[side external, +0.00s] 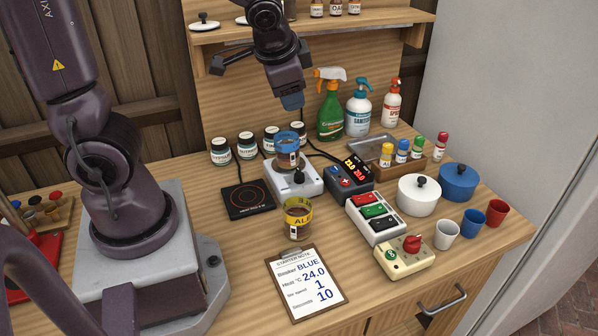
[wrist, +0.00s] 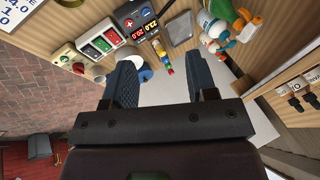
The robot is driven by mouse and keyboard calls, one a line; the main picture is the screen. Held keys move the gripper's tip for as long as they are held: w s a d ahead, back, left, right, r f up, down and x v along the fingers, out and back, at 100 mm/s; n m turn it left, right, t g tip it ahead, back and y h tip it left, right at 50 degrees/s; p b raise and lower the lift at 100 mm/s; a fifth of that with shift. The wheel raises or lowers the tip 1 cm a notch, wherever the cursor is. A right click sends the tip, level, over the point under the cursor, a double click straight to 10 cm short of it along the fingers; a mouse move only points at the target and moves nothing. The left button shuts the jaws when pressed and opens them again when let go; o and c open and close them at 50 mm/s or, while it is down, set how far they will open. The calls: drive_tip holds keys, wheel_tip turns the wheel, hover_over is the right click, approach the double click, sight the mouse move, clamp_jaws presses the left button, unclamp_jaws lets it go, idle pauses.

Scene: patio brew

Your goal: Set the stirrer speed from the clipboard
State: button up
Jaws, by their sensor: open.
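The clipboard (side external: 306,283) lies at the table's front; its note reads Beaker BLUE, Heat 24.0, stir speed 1, Seconds 10. The stirrer (side external: 309,190) is a pale box with a dark knob (side external: 299,177) on its front; I cannot read the knob's setting. A blue-banded beaker (side external: 288,146) stands on the stirrer's top. My gripper (side external: 292,101) hangs above and behind the stirrer, clear of it, in the side view. In the wrist view my gripper (wrist: 160,56) has its fingers wide apart with nothing between them. The stirrer is not visible there.
A yellow-banded beaker (side external: 298,222) stands in front of the stirrer, a black hot plate (side external: 248,199) left. Right are a controller (side external: 349,182) showing 23.0 and 20.0, a rocker-switch block (side external: 359,226) and a red-knob box (side external: 404,261). Jars and spray bottles (side external: 331,112) stand behind.

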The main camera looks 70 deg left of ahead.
drive_tip(key=w+a+f+m+t+y, duration=0.2)
drive_tip(key=w+a+m, duration=0.1)
drive_tip(key=w+a, duration=0.25)
drive_tip(key=m+g+h, duration=0.5)
drive_tip(key=m+h, duration=0.1)
drive_tip(key=m, duration=0.5)
approach(299, 171)
drive_tip(key=f, duration=1)
drive_tip(key=shift+w+f, duration=0.15)
drive_tip(key=shift+w, duration=0.2)
drive_tip(key=c, duration=0.9)
